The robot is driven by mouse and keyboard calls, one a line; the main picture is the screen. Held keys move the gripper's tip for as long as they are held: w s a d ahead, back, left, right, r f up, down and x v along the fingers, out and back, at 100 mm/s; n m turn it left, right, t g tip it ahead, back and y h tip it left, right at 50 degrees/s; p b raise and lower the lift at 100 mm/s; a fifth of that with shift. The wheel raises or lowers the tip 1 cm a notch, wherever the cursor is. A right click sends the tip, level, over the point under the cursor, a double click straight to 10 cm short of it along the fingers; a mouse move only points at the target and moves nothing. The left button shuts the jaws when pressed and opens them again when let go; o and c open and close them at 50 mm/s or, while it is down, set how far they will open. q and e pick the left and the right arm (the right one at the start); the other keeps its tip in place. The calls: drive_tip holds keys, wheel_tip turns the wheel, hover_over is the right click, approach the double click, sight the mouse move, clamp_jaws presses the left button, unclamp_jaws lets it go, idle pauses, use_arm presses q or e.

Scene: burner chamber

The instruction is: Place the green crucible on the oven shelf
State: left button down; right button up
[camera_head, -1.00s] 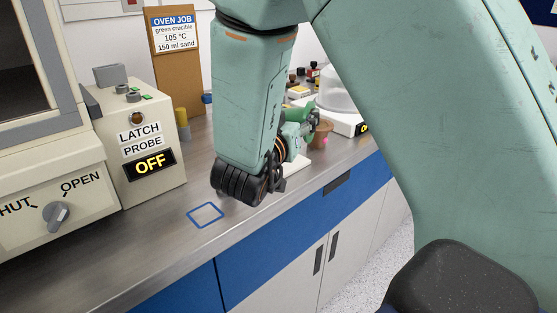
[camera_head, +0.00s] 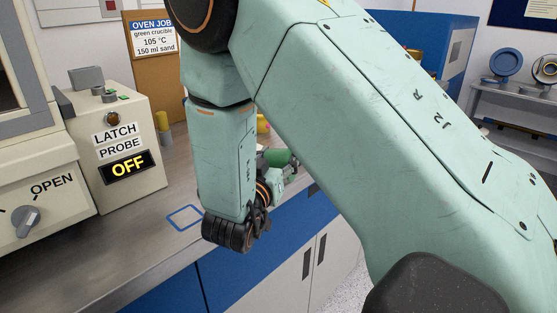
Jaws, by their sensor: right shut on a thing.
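The green crucible (camera_head: 278,157) shows behind my right forearm, over the counter's front edge, and is partly hidden by the arm. My right gripper (camera_head: 277,174) is shut on it; the fingers are small and partly covered, so the exact grip is unclear. The oven (camera_head: 35,165) stands at the left edge, with a dark window and a knob (camera_head: 26,221) beside an OPEN label. The oven shelf cannot be made out. My left gripper is out of view.
A LATCH PROBE box (camera_head: 120,140) reading OFF stands beside the oven. A blue square outline (camera_head: 186,217) marks the counter (camera_head: 130,250), bare around it. An OVEN JOB card (camera_head: 153,40) stands behind. A side table (camera_head: 510,97) with round items is far right.

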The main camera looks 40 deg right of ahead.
drive_tip(key=shift+w+f, duration=0.1)
drive_tip(key=shift+s+f, duration=0.1)
drive_tip(key=shift+s, duration=0.15)
drive_tip(key=o, duration=1.1)
drive_tip(key=shift+w+f, duration=0.1)
drive_tip(key=shift+w, duration=0.15)
drive_tip(key=shift+o, duration=0.5)
drive_tip(key=shift+s, duration=0.2)
drive_tip(key=shift+w, duration=0.15)
